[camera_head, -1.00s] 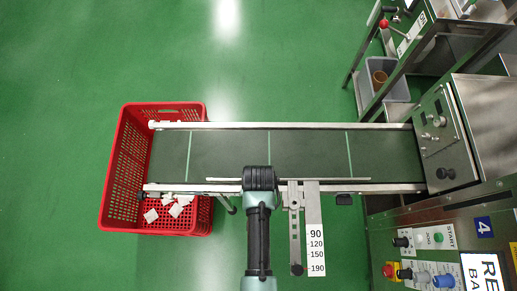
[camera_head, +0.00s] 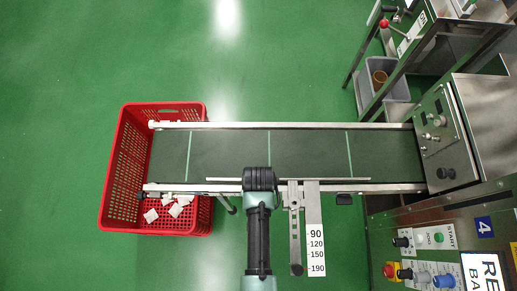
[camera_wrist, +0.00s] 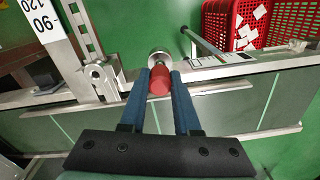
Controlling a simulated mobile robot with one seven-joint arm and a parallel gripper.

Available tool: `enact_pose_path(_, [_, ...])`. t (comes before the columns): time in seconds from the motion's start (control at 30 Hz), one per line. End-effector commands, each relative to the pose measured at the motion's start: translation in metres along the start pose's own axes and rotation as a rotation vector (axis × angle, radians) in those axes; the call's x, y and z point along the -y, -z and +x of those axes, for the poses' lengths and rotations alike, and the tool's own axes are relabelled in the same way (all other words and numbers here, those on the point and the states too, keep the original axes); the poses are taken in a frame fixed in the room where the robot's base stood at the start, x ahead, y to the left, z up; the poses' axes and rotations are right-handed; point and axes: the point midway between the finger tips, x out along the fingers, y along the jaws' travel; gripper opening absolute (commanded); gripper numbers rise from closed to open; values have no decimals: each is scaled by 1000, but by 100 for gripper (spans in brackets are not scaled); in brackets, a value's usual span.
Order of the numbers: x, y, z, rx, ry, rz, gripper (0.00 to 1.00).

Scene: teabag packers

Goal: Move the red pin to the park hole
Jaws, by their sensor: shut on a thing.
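The red pin (camera_wrist: 159,82) shows in the wrist view between the blue fingertips of my gripper (camera_wrist: 160,76). My gripper is shut on it, above the conveyor's near side rail. A round silver metal piece (camera_wrist: 158,57) lies just beyond the red head; I cannot tell whether it belongs to the pin or the rail. The slotted metal bar (camera_wrist: 82,35) and the scale plate (camera_wrist: 42,22) are close beside the pin. In the head view my arm hides the pin and fingers. I cannot make out the park hole in either view.
The conveyor belt (camera_head: 310,152) runs between two metal rails, with a thin guide rod (camera_head: 335,179) along its near side. The numbered scale plate (camera_head: 315,230) sticks out from the near rail. A red crate (camera_head: 118,165) with white packets is at the left end. Machine panels stand right.

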Motion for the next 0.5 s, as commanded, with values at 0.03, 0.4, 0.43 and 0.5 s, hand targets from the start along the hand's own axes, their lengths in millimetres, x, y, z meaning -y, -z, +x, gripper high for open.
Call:
enact_pose_path(0.03, [0,0,2,0,0,0,0])
enact_pose_path(0.4, [0,0,11,0,0,0,0])
enact_pose_path(0.43, [0,0,12,0,0,0,0])
enact_pose_path(0.5, [0,0,14,0,0,0,0])
